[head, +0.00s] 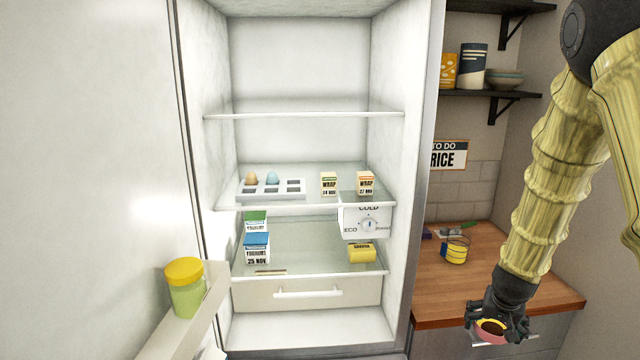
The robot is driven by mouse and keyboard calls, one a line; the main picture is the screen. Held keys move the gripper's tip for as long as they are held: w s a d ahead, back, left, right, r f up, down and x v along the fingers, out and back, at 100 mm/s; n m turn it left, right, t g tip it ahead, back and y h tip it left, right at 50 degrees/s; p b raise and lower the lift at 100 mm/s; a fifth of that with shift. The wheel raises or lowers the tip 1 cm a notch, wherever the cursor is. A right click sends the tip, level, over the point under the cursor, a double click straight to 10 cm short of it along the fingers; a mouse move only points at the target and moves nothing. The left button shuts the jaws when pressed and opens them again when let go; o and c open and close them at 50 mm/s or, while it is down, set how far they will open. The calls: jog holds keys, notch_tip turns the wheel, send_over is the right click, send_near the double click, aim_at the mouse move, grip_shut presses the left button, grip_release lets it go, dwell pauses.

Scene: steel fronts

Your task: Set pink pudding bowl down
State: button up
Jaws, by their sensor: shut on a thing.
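My gripper (497,316) is at the lower right of the head view, in front of the wooden counter's front edge. It is shut on the pink pudding bowl (489,337), which has a yellowish rim and dark contents. The bowl looks roughly level. The fingers hide part of it. The open fridge stands in the middle, with a glass upper shelf (300,115), a middle shelf (300,203) and a lower shelf (310,262).
The upper shelf is empty. The middle shelf holds an egg tray (271,189) and two wrap cartons (328,184). Yoghurt cartons (257,248) and a yellow pack (361,252) stand on the lower shelf. A yellow-lidded jar (186,287) sits in the door rack. The wooden counter (490,270) has free room.

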aim_at(480, 335)
jog(key=shift+n, duration=0.4)
jog(key=a+f, duration=0.2)
jog(key=f, duration=0.1)
jog(key=shift+a+f, duration=0.15)
jog(key=shift+a, duration=0.25)
jog(key=s+a+f+n+y+b, duration=0.1)
jog(key=s+a+f+n, duration=0.1)
jog(key=s+a+f, duration=0.2)
jog(key=s+a+f+n+y+b, duration=0.1)
jog(key=s+a+f+n, duration=0.2)
jog(key=a+f, duration=0.7)
jog(key=s+a, duration=0.2)
jog(key=a, duration=0.6)
jog(key=shift+s+f+t+b, duration=0.2)
jog(key=shift+f+t+b, duration=0.1)
jog(key=shift+f, duration=0.1)
